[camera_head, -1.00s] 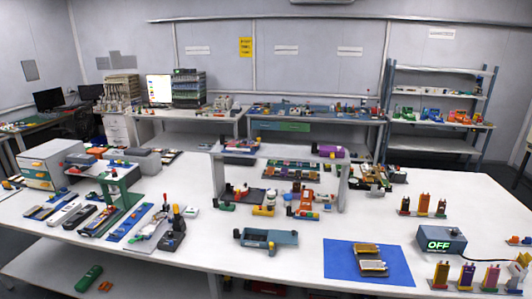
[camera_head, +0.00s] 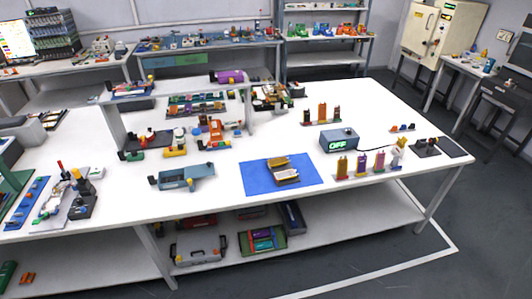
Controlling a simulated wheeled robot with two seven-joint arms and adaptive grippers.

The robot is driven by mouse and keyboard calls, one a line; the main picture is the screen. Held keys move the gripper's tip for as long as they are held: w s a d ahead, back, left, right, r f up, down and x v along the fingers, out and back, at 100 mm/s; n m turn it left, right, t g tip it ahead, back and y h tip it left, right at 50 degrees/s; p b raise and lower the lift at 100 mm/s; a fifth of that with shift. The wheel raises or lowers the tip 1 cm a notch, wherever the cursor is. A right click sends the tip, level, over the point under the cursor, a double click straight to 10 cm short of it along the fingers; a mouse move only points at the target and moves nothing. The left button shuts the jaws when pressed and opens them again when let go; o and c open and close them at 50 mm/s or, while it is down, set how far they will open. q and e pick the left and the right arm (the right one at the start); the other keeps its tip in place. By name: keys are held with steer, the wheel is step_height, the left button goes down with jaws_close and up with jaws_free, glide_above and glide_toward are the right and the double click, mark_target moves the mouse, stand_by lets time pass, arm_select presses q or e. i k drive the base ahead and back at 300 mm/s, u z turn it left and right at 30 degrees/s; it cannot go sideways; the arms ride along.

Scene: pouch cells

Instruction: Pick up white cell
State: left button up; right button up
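Several upright pouch cells stand in a row of small holders near the right front of the white table (camera_head: 350,215). A whitish cell (camera_head: 398,153) with orange-yellow parts at its top stands at the right end of this row. Neither of my grippers shows in the head view, so nothing is seen near the cells.
A box reading OFF (camera_head: 339,141) stands behind the row, with orange-brown cells (camera_head: 322,113) further back. A blue mat (camera_head: 256,181) with a tan and metal fixture (camera_head: 284,171) lies left. A dark device (camera_head: 427,147) lies right. The right front table edge is close to the row.

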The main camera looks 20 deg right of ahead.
mark_target(281, 175)
steer(key=z, duration=1.95)
steer(key=i, duration=2.7)
steer(key=u, duration=3.55)
